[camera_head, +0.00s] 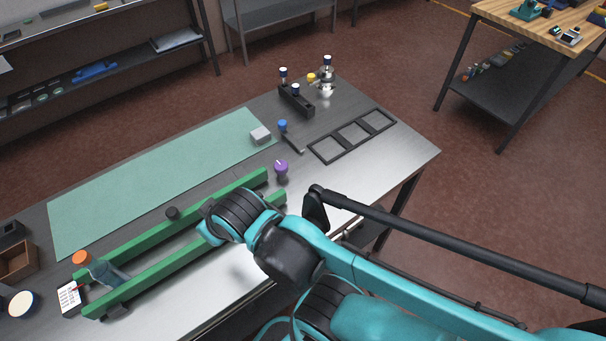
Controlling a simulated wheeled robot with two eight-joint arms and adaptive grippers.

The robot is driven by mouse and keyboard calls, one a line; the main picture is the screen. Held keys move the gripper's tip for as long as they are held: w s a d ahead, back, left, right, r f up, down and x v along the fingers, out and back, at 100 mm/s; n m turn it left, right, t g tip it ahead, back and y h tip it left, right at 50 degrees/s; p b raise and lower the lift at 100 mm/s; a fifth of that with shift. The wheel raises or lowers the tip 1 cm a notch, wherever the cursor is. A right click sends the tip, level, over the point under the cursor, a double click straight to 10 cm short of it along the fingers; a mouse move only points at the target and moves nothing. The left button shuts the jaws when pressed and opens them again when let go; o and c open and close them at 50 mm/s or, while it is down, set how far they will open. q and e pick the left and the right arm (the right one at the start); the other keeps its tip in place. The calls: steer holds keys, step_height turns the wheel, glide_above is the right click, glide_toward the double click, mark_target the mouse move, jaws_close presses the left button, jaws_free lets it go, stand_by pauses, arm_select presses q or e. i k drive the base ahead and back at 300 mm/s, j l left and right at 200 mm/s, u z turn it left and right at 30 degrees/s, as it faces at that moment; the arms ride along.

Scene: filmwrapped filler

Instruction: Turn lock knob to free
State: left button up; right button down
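Several knob-like parts are in view, and I cannot tell for sure which is the lock knob. A purple knob (281,166) with a pale mark on top stands just past the right end of the green rails (150,268). A small black knob (172,213) is by the far rail. An orange-topped grey part (82,258) sits at the left end of the rails. My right arm reaches in from the lower right, and its dark end (207,211) is over the rails, right of the black knob. Its fingers are not clearly visible. My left gripper is out of view.
A green mat (150,185) covers the table's back, with a grey block (260,135) at its right end. A black three-opening frame (352,136), a blue-topped part (283,126) and a black bottle rack (296,101) stand right. A wooden box (15,262) is far left.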

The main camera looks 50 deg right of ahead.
mark_target(282, 165)
steer(key=k+l+z, duration=0.1)
steer(key=z, duration=1.5)
steer(key=i+l+u, duration=0.35)
steer(key=l+u, duration=0.15)
steer(key=l, duration=0.2)
steer(key=k, duration=0.4)
